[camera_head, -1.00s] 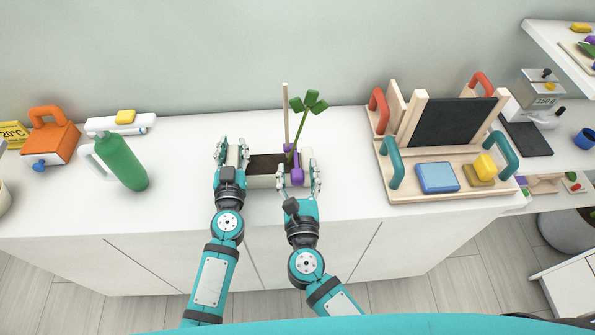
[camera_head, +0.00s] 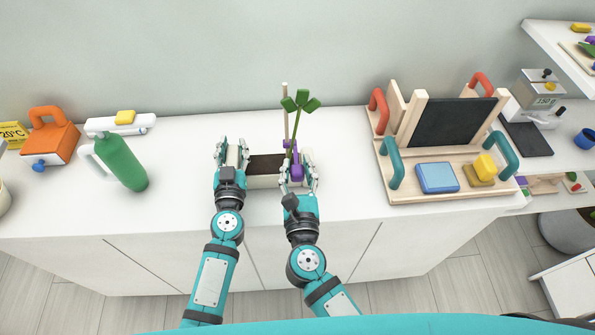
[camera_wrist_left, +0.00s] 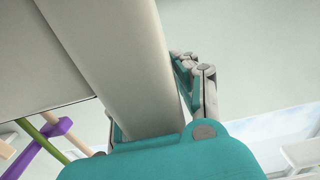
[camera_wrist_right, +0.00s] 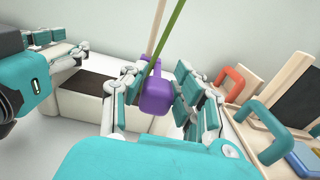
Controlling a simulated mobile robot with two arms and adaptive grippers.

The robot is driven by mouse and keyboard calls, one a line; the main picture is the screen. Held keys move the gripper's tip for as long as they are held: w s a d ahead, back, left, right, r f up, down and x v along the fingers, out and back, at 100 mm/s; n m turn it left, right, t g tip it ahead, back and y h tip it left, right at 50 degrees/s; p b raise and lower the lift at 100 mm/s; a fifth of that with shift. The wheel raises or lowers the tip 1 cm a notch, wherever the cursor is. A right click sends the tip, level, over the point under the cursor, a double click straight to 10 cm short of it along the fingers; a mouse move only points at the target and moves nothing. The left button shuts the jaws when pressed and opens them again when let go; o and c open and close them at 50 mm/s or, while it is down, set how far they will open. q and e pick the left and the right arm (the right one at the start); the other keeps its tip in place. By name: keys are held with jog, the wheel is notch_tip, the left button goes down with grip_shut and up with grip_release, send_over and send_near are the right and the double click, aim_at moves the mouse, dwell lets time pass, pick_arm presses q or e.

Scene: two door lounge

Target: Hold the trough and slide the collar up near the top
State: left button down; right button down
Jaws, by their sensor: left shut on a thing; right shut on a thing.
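The trough (camera_head: 264,181) is a pale box with dark soil, standing on the counter. A wooden stake and a green stem with leaves (camera_head: 300,102) rise from its right end. My left gripper (camera_head: 231,157) is shut on the trough's left end; in the left wrist view the pale trough wall (camera_wrist_left: 115,50) fills the middle. The purple collar (camera_head: 297,170) sits low around the stake and stem, near the trough's rim. My right gripper (camera_head: 298,179) is shut on the collar; the right wrist view shows the purple collar (camera_wrist_right: 156,98) between its fingers.
A wooden rack with a dark panel and coloured handles (camera_head: 450,180) stands close on the right. The counter in front is clear.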

notch_tip(320, 180, up, 3)
jog(key=shift+f, duration=0.15)
jog(key=c, duration=1)
grip_release()
jog(key=shift+o, duration=0.2)
jog(key=s, duration=1.2)
